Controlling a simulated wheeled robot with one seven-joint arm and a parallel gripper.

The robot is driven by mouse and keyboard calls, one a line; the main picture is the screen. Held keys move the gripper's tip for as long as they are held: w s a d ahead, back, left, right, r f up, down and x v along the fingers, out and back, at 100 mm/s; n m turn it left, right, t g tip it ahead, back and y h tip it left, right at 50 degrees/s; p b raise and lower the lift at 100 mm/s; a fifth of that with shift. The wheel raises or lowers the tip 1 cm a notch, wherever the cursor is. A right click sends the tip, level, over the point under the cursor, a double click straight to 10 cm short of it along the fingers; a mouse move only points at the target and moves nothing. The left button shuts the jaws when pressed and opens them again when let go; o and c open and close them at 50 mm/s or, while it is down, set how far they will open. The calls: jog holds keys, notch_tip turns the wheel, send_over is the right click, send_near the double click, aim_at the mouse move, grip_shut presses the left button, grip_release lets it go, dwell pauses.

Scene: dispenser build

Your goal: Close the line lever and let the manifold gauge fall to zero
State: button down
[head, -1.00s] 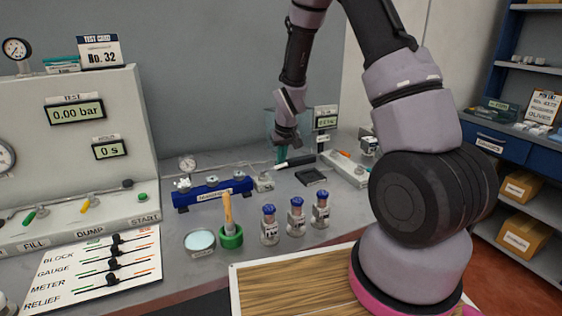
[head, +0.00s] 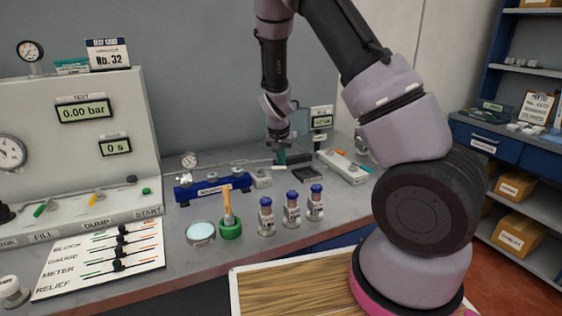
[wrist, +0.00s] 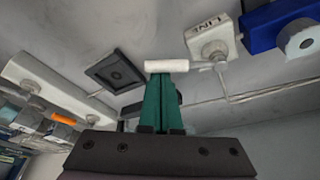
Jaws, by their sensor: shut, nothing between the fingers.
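The line valve's white block, labelled LINE, shows in the wrist view (wrist: 208,38) and in the head view (head: 260,178). Its lever, a rod with a white cylindrical handle (wrist: 166,66), points left from the block in the wrist view. My gripper (wrist: 166,76) has its green fingers together; their tips are at the handle and appear to touch it, without gripping it. In the head view my gripper (head: 280,158) is low over the bench beside the block.
A dark square plate (wrist: 115,70) lies left of my fingers in the wrist view. Several blue-capped bottles (head: 291,208) and a green cup (head: 230,229) stand nearer the bench front. A test panel (head: 75,150) reads 0.00 bar.

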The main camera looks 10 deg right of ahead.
jog(key=s+m, duration=0.2)
jog(key=m, duration=0.1)
jog(key=shift+a+h, duration=0.4)
jog(key=m, duration=0.1)
jog(key=s+a+m+g, duration=0.1)
jog(key=shift+s+m+h, duration=0.15)
jog(key=shift+m+h, duration=0.15)
jog(key=m, duration=0.1)
jog(key=s+a+m, duration=0.1)
jog(key=m, duration=0.1)
jog(key=a+m+g, duration=0.1)
jog(key=shift+s+m+h, duration=0.3)
jog(key=shift+s, duration=0.05)
jog(key=shift+s+a, duration=0.15)
jog(key=shift+a, duration=0.3)
